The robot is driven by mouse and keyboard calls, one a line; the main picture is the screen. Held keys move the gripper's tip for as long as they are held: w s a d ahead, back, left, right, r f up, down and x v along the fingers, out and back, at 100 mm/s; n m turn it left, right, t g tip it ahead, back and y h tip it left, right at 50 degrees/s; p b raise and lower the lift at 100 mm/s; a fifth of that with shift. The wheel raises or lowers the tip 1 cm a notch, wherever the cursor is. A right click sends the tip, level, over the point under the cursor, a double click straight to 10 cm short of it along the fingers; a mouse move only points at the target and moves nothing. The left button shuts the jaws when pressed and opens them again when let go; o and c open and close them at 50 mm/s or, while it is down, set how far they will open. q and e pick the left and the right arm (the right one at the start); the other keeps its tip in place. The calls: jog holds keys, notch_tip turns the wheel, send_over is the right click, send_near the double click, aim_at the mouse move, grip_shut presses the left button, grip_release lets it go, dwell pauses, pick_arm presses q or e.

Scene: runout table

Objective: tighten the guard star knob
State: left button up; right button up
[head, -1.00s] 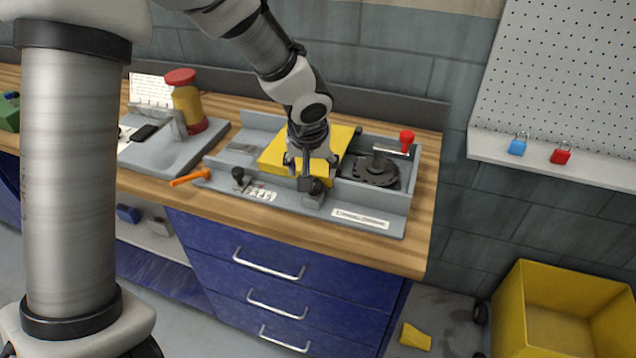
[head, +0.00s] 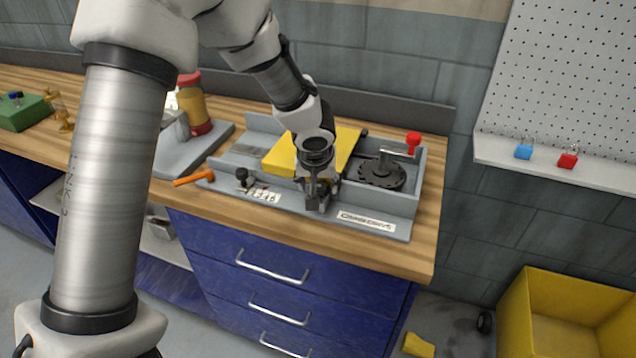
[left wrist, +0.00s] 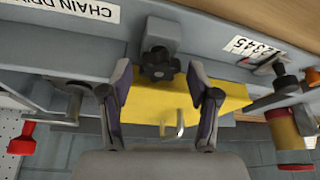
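The guard star knob (left wrist: 160,63) is black and lobed and sits on a grey block at the front of the grey machine tray (head: 375,224). Behind it is the yellow guard (head: 345,145), which also shows in the left wrist view (left wrist: 150,106). My left gripper (head: 318,200) points down at the knob's place and hides most of it in the head view. In the left wrist view its two fingers (left wrist: 163,98) are spread wide, one to each side of the knob's line, with a visible gap to the knob. My right gripper is in neither view.
A smaller black knob (head: 242,174) stands beside a number scale. An orange-handled tool (head: 193,179) lies left of it. A red-knobbed crank (head: 413,140) rises at the right by a dark toothed disc (head: 382,173). The front-right bench top is clear.

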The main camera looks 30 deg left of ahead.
pick_arm(q)
jog(key=c, duration=0.7)
jog(key=shift+o, duration=0.2)
jog(key=shift+f+m, duration=0.1)
jog(key=shift+m, duration=0.4)
jog(key=shift+m+h+b, duration=0.35)
jog(key=shift+m+h, duration=0.05)
jog(key=shift+m, duration=0.1)
jog(key=shift+a+m+h+p, duration=0.15)
jog(key=shift+m+h+p, duration=0.2)
jog(key=shift+m, duration=0.75)
jog(key=shift+m+h+p, duration=0.45)
jog(key=shift+m+p, duration=0.35)
jog(key=shift+m, duration=0.3)
jog(key=shift+t, duration=0.3)
